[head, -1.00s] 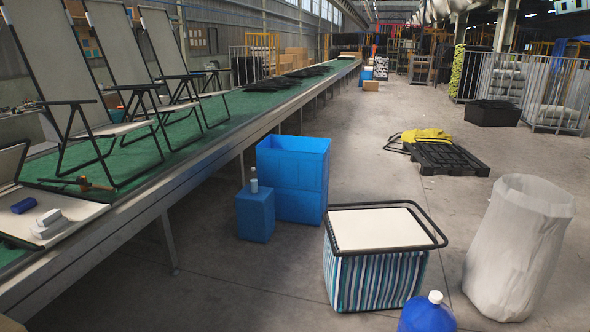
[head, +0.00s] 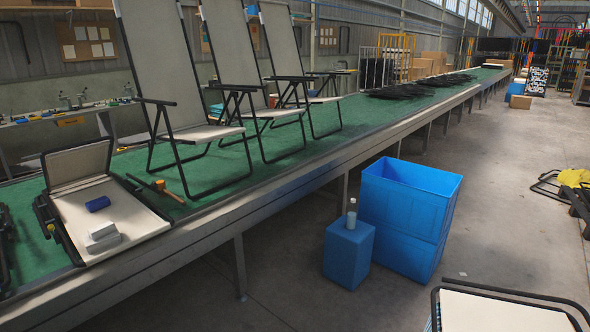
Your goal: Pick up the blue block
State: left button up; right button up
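A small dark blue block (head: 98,204) lies on the pale fabric of a flat, partly folded lounger (head: 118,212) at the left, on the green-topped bench. White-grey boxes (head: 102,237) lie just in front of the block on the same fabric. A larger blue cube (head: 347,254) stands on the floor beside a blue bin, with a bottle (head: 351,214) on top of it. Neither of my grippers shows in the head view.
The long green bench (head: 330,135) runs from the near left to the far right, with upright loungers (head: 178,90) on it. A hammer-like tool (head: 168,190) lies right of the flat lounger. The blue bin (head: 408,215) stands on the floor. Floor to its right is mostly clear.

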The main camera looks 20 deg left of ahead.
aim_at(102, 202)
jog(key=i+j+u, duration=0.1)
jog(key=i+u, duration=0.2)
jog(key=u, duration=0.15)
jog(key=i+u, duration=0.45)
jog(key=i+l+u, duration=0.2)
jog(key=u, duration=0.25)
jog(key=i+l+u, duration=0.25)
jog(key=u, duration=0.25)
jog(key=i+l+u, duration=0.25)
jog(key=i+l, duration=0.1)
jog(key=i, duration=0.05)
